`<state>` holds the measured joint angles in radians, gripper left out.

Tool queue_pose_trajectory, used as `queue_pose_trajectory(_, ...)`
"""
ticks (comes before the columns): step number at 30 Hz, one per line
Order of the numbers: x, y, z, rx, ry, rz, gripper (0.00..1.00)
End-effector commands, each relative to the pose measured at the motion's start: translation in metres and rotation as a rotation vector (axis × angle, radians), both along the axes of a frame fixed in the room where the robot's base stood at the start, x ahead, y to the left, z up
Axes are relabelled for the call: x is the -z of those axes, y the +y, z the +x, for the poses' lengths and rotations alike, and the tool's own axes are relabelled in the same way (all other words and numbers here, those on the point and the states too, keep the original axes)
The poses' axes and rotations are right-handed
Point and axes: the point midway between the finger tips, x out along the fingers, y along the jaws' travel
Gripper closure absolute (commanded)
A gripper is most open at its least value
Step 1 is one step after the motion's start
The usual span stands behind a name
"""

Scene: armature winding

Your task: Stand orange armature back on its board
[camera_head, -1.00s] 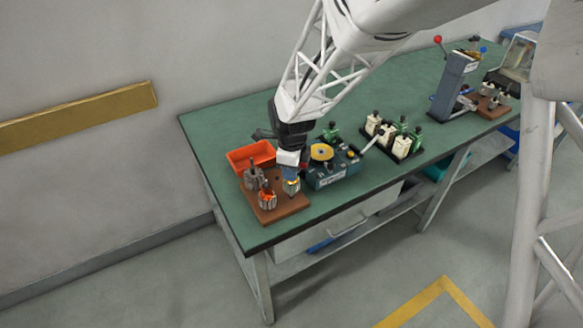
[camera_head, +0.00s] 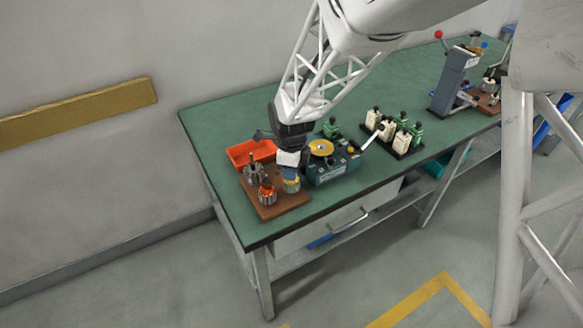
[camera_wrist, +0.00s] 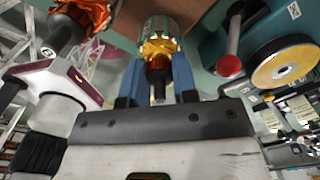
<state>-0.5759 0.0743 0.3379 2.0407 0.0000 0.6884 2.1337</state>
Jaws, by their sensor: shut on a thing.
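My gripper (camera_wrist: 158,88) is shut on an armature with an amber-orange winding (camera_wrist: 160,47), gripping it at the shaft end. In the head view this held armature (camera_head: 291,184) hangs upright below the jaws, over the right part of the brown board (camera_head: 277,208). I cannot tell whether its base touches the board. A second armature with a redder copper winding (camera_head: 267,192) stands on the board just left of it, and shows at the upper left of the wrist view (camera_wrist: 76,22). A bare grey armature (camera_head: 254,170) stands behind that one.
An orange-red bin (camera_head: 243,153) lies behind the board. A blue-grey winder with a yellow disc (camera_head: 332,172) stands close on the right; its red knob (camera_wrist: 229,66) is near my gripper in the wrist view. Farther right are a black rack (camera_head: 404,147) and a press (camera_head: 452,82).

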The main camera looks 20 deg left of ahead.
Motion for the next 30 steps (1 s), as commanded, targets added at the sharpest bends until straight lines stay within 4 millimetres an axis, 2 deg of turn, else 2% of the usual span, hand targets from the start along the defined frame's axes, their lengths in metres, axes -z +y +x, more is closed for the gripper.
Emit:
queue_pose_trajectory(21, 0.0037, 0.0001, 0.0001, 0.0, 0.0, 0.0, 1.0)
queue_pose_trajectory(22, 0.0037, 0.0001, 0.0001, 0.0, 0.0, 0.0, 0.69)
queue_pose_trajectory(27, 0.0038, 0.0, 0.0001, 0.0, 0.0, 0.0, 0.44)
queue_pose_trajectory(30, 0.0039, 0.0, 0.0, 0.0, 0.0, 0.0, 0.44)
